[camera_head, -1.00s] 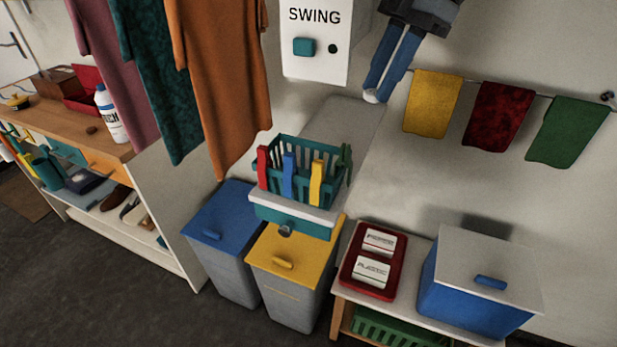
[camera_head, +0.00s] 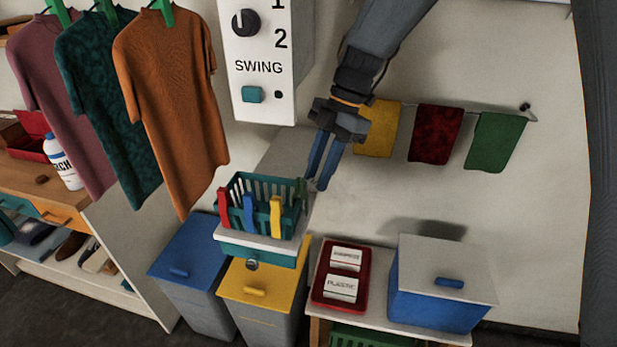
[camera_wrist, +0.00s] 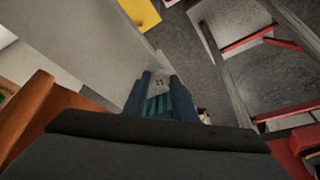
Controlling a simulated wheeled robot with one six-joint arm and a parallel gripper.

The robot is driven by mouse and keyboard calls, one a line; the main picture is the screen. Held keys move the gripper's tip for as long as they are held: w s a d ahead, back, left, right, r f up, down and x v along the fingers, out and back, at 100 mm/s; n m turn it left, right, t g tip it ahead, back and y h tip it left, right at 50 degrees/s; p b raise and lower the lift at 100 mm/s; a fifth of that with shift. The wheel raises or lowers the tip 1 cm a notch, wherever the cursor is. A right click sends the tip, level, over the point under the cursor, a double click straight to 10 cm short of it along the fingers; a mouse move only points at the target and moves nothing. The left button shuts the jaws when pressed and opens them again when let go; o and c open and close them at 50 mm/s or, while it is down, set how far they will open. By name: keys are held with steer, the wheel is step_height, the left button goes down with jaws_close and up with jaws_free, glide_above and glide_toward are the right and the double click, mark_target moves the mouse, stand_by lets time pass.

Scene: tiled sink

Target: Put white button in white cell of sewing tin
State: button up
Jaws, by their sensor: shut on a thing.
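My gripper (camera_head: 318,184) hangs in front of the wall, fingers pointing down, above and right of the teal peg basket. In the wrist view the two blue fingers (camera_wrist: 159,84) are close together. A pale button with small holes (camera_wrist: 159,82), the white button, shows between their tips. The fingers hide part of it, and I cannot make it out in the head view. I cannot identify the sewing tin or its white cell. An open red box (camera_head: 32,146) stands on the wooden counter at the far left; its contents are unclear.
The teal basket (camera_head: 262,206) with coloured pegs stands close below left of my gripper. Hanging shirts (camera_head: 172,100) and the SWING panel (camera_head: 262,90) are to the left. Blue (camera_head: 190,262) and yellow (camera_head: 262,280) bins stand below, with a red tray (camera_head: 318,285) and blue box (camera_head: 432,308) to the right.

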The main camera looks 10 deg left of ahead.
mark_target(308, 185)
steer(key=shift+s+a+f+p, duration=0.25)
steer(key=shift+s+a+p, duration=0.8)
steer(key=shift+s, duration=0.1)
steer(key=shift+w+f, duration=0.1)
steer(key=shift+f, duration=0.2)
steer(key=shift+f, duration=0.1)
steer(key=o, duration=1)
